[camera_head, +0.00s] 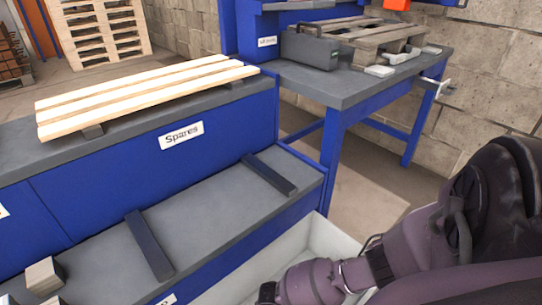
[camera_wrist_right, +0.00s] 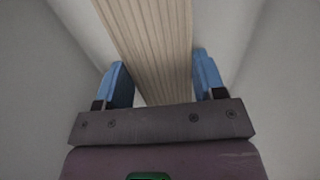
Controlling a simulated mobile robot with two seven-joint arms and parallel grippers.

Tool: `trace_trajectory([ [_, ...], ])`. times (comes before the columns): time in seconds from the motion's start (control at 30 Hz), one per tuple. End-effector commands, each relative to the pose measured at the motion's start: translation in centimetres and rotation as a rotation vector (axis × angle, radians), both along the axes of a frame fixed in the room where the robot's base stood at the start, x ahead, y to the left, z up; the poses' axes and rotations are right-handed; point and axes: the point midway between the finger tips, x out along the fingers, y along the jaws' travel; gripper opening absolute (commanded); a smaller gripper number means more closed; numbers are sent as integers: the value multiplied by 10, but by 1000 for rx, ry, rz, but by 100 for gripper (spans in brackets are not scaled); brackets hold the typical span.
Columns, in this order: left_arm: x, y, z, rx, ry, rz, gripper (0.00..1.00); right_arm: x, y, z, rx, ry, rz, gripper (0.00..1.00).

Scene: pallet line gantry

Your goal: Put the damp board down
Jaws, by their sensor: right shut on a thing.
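A pale wooden board (camera_wrist_right: 150,40) with lengthwise grain is between the blue fingers of my right gripper (camera_wrist_right: 160,78) in the right wrist view. The gripper is shut on it, and the board runs out past the top edge of that view. Pale grey walls surround the board there. In the head view my right arm reaches down over a pale grey open bin (camera_head: 335,240) at the bottom. The gripper and the board are hidden or out of frame there. I cannot tell whether the board touches the bin's floor. My left gripper is not in view.
Pale slats (camera_head: 150,90) lie on the blue bench labelled Spares (camera_head: 181,135). A lower grey shelf (camera_head: 205,212) has two dark bars and small wood blocks (camera_head: 43,275). A blue workbench (camera_head: 345,88) behind carries a pallet (camera_head: 365,35) and a grey toolbox (camera_head: 312,50).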

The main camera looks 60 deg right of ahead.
Motion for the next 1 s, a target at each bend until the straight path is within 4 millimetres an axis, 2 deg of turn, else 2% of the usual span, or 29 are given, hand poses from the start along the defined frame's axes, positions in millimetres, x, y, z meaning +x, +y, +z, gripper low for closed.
trace_trajectory([
  [0.57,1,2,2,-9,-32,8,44,0,0,-12,0,1,0,32],
  [0.6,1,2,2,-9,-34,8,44,0,0,-12,-1,1,0,66],
  [0.73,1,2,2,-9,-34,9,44,0,0,-12,0,1,0,86],
  [0.77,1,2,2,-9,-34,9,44,0,0,-12,0,1,0,89],
  [1.0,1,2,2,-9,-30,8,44,-1,0,-12,-1,1,0,89],
])
